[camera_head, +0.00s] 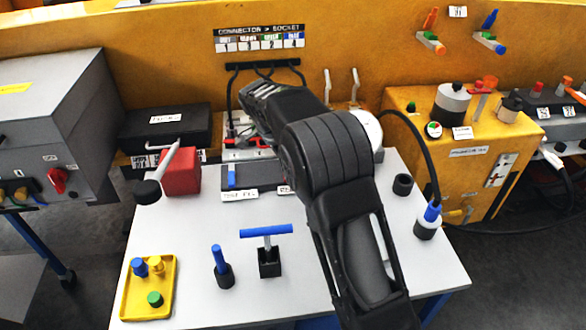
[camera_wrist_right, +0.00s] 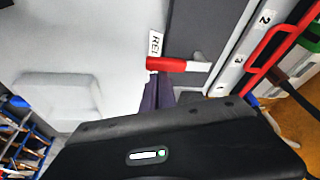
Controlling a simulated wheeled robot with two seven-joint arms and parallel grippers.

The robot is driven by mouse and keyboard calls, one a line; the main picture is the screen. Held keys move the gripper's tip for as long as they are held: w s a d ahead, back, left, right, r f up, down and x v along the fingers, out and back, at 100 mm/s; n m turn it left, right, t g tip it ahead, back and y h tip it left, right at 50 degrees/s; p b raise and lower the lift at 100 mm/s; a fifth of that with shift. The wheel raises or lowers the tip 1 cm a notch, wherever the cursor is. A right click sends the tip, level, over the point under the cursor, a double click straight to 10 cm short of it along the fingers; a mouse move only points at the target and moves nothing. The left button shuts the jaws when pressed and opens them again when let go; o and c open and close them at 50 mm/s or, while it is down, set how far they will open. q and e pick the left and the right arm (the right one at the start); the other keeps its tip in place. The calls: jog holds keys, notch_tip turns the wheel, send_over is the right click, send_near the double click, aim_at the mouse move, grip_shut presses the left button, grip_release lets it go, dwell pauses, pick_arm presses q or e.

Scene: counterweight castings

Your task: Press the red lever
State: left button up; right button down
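In the right wrist view a short red lever (camera_wrist_right: 168,64) with a pale grey end lies beside a partly hidden white label reading "REL" (camera_wrist_right: 156,44). My right gripper (camera_wrist_right: 160,82) has its dark fingers together, with the tips just below the red lever; whether they touch cannot be told. In the head view my right arm reaches from the bottom over the table to the connector panel (camera_head: 247,155), and its forearm and wrist hide the fingertips. Red parts (camera_head: 262,141) show beside the wrist there; which one is the lever is unclear. My left gripper is not in view.
A red box (camera_head: 181,172) with a black-knobbed rod stands left of the panel. A blue T-handle (camera_head: 266,231), a blue peg (camera_head: 219,258) and a yellow tray (camera_head: 164,308) stand in front. A black cable (camera_head: 418,140) arches at right. A red frame (camera_wrist_right: 268,55) rises beside the lever.

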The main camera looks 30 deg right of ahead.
jog(key=shift+a, duration=0.35)
jog(key=shift+d, duration=0.1)
jog(key=d, duration=0.2)
jog(key=s+d, duration=0.1)
jog(key=d, duration=0.1)
jog(key=shift+s+r, duration=0.1)
jog(key=shift+s, duration=0.1)
jog(key=w+b+v, duration=0.1)
jog(key=v, duration=0.8)
jog(key=shift+r, duration=0.4)
jog(key=shift+s+f, duration=0.1)
jog(key=shift+s, duration=0.05)
